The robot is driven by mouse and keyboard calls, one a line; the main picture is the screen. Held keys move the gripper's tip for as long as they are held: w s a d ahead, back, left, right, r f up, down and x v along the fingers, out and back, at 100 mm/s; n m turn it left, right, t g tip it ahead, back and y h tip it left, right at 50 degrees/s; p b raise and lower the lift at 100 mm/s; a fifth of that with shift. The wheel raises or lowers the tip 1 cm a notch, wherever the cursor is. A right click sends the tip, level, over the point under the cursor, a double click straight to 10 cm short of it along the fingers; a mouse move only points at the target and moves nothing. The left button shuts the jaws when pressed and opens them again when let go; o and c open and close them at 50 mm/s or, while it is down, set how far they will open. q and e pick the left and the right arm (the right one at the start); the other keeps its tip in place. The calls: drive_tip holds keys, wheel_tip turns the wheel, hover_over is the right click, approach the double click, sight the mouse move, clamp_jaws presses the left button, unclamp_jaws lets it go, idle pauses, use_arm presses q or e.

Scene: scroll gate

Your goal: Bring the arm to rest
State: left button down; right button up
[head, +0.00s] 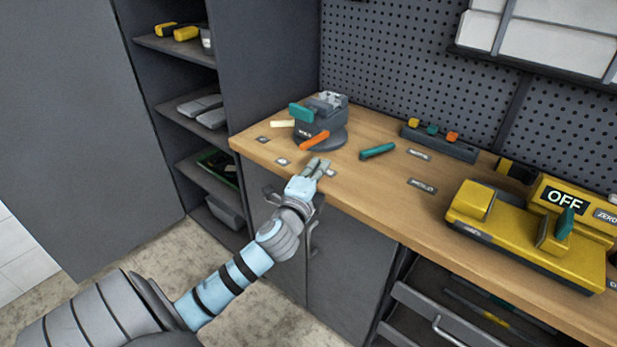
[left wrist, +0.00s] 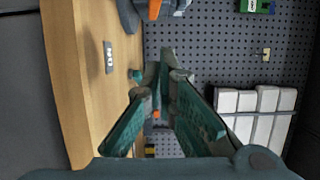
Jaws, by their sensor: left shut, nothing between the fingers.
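My left gripper (head: 317,167) is at the front edge of the wooden workbench (head: 376,198), in front of the grey device on the round base. Its fingers are shut and nothing is between them. In the left wrist view the shut fingers (left wrist: 165,65) point along the bench, with the pegboard beyond. My left arm reaches in from the lower left of the head view. My right gripper does not show.
A grey device (head: 318,122) with teal and orange handles stands behind the gripper. A teal piece (head: 377,151) lies to its right. A yellow machine (head: 528,228) with an OFF display is at the right. Open shelves (head: 186,101) stand at the left.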

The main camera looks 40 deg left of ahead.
use_arm(q)
drive_tip(key=a+v, duration=0.1)
drive_tip(key=v, duration=0.6)
drive_tip(key=shift+s, duration=0.2)
drive_tip(key=shift+d, duration=0.1)
